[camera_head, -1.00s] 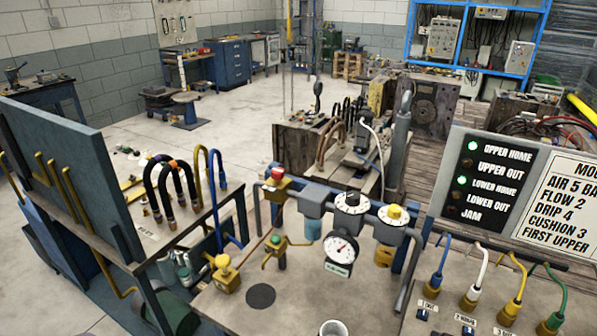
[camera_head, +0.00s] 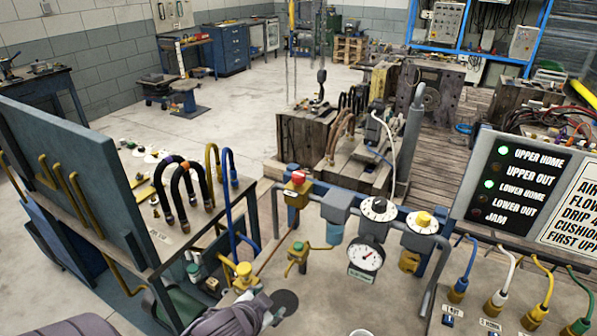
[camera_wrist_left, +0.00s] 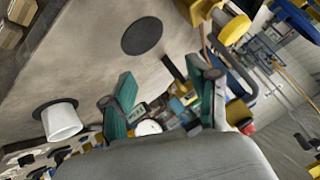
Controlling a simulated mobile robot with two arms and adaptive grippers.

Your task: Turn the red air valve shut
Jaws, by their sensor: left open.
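In the head view a valve with a red cap (camera_head: 299,177) stands upright at the left end of the blue air-line rail. My left gripper shows at the bottom as a grey body (camera_head: 235,318), below and left of the red cap and clear of it. Its fingertips are hard to make out there. In the left wrist view the left gripper (camera_wrist_left: 163,98) has its two green-padded fingers apart, with nothing held between them. My right gripper is not in view.
Near the left gripper are a yellow-knobbed valve (camera_head: 243,270), a green-and-yellow valve (camera_head: 297,251) and a flat black disc (camera_head: 284,303). Right of the red cap are a pressure gauge (camera_head: 366,256) and a black dial (camera_head: 379,208). A white cup (camera_wrist_left: 61,121) stands on the bench.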

